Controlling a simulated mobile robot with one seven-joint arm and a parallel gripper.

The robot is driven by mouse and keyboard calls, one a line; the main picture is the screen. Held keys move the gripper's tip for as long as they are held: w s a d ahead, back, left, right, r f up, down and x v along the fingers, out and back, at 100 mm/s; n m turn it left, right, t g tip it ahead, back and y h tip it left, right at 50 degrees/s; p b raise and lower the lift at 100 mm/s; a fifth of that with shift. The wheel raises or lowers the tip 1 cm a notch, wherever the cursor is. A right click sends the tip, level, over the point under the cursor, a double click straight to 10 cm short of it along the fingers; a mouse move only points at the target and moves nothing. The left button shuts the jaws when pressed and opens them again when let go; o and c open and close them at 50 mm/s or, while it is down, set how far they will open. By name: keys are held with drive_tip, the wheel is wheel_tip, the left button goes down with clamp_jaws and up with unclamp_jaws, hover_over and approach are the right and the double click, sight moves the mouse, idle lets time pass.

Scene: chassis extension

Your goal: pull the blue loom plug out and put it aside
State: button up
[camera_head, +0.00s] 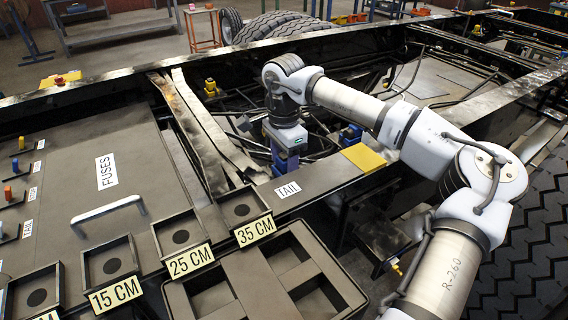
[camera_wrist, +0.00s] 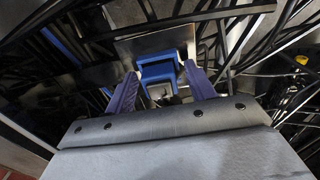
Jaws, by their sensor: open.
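In the wrist view, a blue plug (camera_wrist: 160,72) with a squared, bracket-like top sits in front of a pale metal plate. My gripper (camera_wrist: 161,78) is open, with one blue-violet finger on each side of the plug. Dark gaps show beside the plug, and I cannot tell whether either finger touches it. The plug between the fingers cannot be made out clearly there.
Another blue part (camera_head: 350,136) stands to the right of my gripper. Black tubes crowd around. Marked square pockets (camera_head: 243,207) and a divided tray (camera_head: 262,270) are nearer.

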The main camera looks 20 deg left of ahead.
sight(284, 155)
idle(0.7)
drive_tip(key=c, duration=0.8)
drive_tip(key=o, duration=1.2)
wheel_tip(284, 155, up, 14)
drive_tip(key=shift+b, duration=0.3)
drive_tip(key=shift+f, duration=0.1)
